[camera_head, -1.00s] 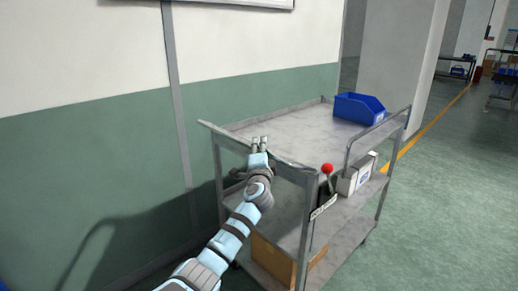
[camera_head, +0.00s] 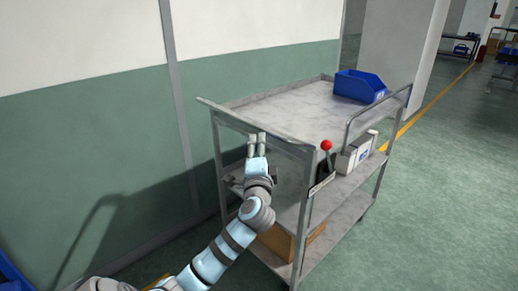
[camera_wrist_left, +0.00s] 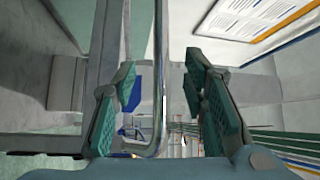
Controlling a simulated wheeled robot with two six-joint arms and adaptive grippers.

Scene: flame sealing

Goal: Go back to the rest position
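My left gripper (camera_head: 257,138) is at the near end of the grey metal cart (camera_head: 285,110), in front of its upper edge. In the left wrist view its two green-padded fingers (camera_wrist_left: 158,85) stand apart with nothing held between them. The cart's bent metal rail shows in the gap, beyond the fingers. Whether the gripper touches the cart's edge cannot be told. My right gripper is not in view.
A blue bin (camera_head: 360,86) sits on the cart's top shelf, which is otherwise bare. A red-knobbed lever (camera_head: 326,146) and a white box (camera_head: 356,153) are on the right side. A cardboard box (camera_head: 279,241) is low down. Green floor (camera_head: 440,220) is free to the right.

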